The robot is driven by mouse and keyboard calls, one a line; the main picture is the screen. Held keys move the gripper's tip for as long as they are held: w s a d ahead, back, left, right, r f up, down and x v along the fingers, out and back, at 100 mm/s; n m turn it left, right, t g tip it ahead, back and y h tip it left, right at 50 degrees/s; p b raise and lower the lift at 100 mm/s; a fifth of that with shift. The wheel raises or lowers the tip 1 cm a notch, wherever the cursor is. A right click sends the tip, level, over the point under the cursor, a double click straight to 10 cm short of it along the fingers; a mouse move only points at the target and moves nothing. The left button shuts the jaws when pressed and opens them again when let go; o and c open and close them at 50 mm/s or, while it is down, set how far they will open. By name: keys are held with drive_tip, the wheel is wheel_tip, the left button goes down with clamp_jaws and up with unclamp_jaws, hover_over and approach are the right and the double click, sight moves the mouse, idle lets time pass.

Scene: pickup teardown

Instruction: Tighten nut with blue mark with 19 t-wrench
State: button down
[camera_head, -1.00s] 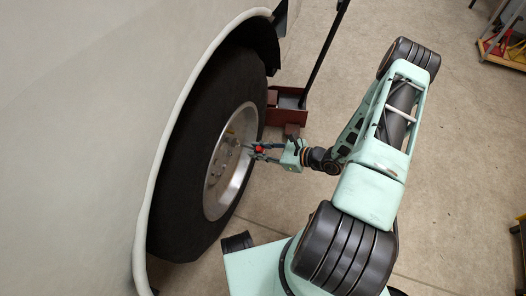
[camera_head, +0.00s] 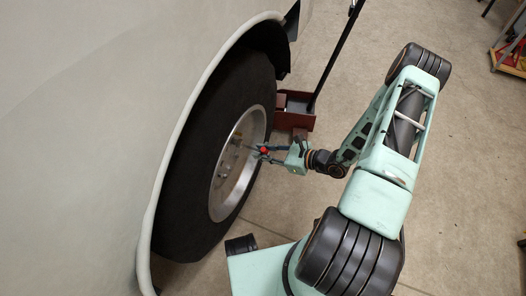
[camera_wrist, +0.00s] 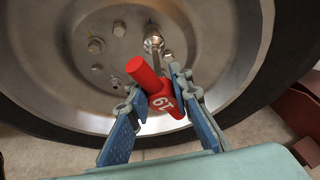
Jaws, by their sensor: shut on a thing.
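The 19 t-wrench (camera_wrist: 150,76) has a red handle with a white "19" on its end. My gripper (camera_wrist: 158,90) is shut on this red handle. The metal shaft runs away from the handle toward the wheel hub, and its socket end (camera_wrist: 153,42) is at a nut near the top of the rim; full seating cannot be told. In the head view, my gripper (camera_head: 264,153) is at the right of the wheel (camera_head: 233,185), with the red handle (camera_head: 265,151) between its fingers. Other nuts (camera_wrist: 95,46) show on the rim.
The pale vehicle body (camera_head: 90,120) and its fender edge (camera_head: 165,165) overhang the wheel on the left. A dark red jack (camera_head: 297,115) with a long black handle (camera_head: 333,60) stands behind my gripper. Bare floor (camera_head: 460,150) lies to the right.

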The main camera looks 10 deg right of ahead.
sight(235, 142)
drive_tip(key=shift+w+a, duration=0.15)
drive_tip(key=shift+a, duration=0.05)
drive_tip(key=shift+w+a, duration=0.4)
drive_tip(key=shift+a, duration=0.15)
drive_tip(key=m+g, duration=0.1)
drive_tip(key=m+g+y+b, duration=0.1)
drive_tip(key=m, duration=0.1)
drive_tip(key=shift+w+a, duration=0.15)
drive_tip(key=shift+w, duration=0.05)
drive_tip(key=shift+a+r+m+g+y+b, duration=0.15)
drive_tip(key=shift+m+g+y+b, duration=0.3)
drive_tip(key=shift+m+y, duration=0.35)
